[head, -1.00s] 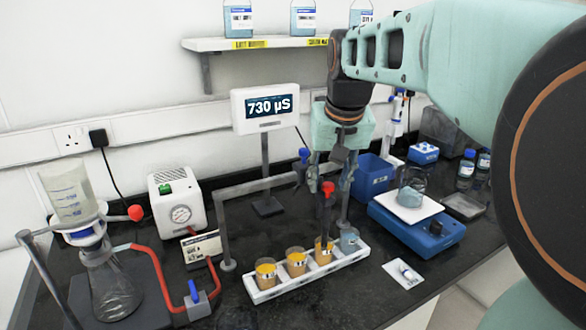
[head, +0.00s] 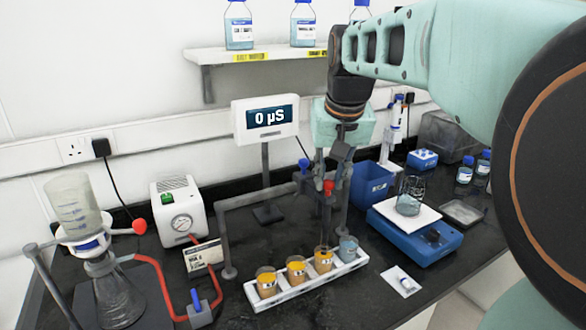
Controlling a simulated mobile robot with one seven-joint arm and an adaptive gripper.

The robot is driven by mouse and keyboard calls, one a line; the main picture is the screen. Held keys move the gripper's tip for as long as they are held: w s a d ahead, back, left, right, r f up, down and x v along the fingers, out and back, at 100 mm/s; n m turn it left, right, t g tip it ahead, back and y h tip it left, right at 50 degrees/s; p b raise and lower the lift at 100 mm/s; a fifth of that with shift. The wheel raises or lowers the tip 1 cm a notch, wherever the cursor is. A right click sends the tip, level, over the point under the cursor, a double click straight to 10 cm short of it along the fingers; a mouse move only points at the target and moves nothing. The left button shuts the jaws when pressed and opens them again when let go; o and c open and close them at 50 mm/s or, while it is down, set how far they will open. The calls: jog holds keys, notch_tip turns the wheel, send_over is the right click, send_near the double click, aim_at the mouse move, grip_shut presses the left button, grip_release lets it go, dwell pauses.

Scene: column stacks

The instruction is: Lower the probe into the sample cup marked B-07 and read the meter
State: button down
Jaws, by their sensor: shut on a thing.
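My gripper (head: 326,182) is shut on the probe, which has a red cap (head: 328,188) and a dark shaft running down. The probe is upright beside the blue-knobbed stand. Its lower end is over the third sample cup from the left (head: 323,262); whether the tip is inside the rim is hard to tell. The other cups are the first (head: 266,284) and second (head: 296,271), both amber, and a bluish fourth (head: 347,249). They stand in a white rack (head: 285,295). The cup labels are too small to read. The meter (head: 266,116) shows 0 µS.
A grey pipe frame (head: 226,235) stands left of the rack. A blue balance (head: 420,237) with a beaker (head: 409,195) stands to the right. A flask (head: 105,290), red tubing and a white gauge box (head: 178,210) fill the left. A small packet (head: 401,281) lies in front.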

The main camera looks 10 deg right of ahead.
jog(key=shift+w+r+p, duration=0.1)
jog(key=shift+r+p, duration=0.55)
jog(key=shift+r, duration=0.9)
jog(key=c, duration=1.8)
grip_release()
jog(key=shift+o, duration=0.3)
notch_tip(320, 180, up, 10)
jog(key=shift+d, duration=0.1)
